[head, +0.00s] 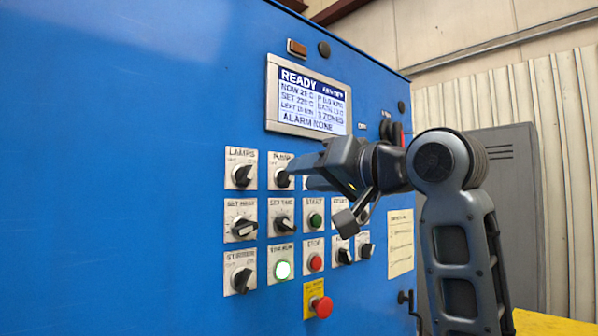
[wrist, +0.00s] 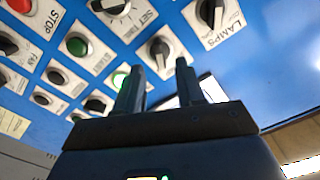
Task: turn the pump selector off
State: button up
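The pump selector (head: 282,179) is a black rotary knob on a white plate in the top row of the blue panel, right of the lamps knob. I cannot tell clearly where its pointer stands. My gripper (head: 311,174) is in front of the panel just right of the knob in the head view. In the wrist view the pump selector (wrist: 160,48) shows just beyond the gap between the two fingertips (wrist: 158,68). The fingers are apart, with nothing held between them. My gripper hides part of the panel to the right.
The lamps knob (head: 241,176) is at left, and the set time knob (head: 283,223) is below. Nearby are the green start button (head: 315,219), red stop button (head: 315,262) and a red mushroom button (head: 321,306). The display (head: 308,96) above reads READY, ALARM NONE.

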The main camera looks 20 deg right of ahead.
aim_at(286, 178)
jog(key=shift+x, duration=1.55)
jog(key=shift+c, duration=0.2)
grip_shut()
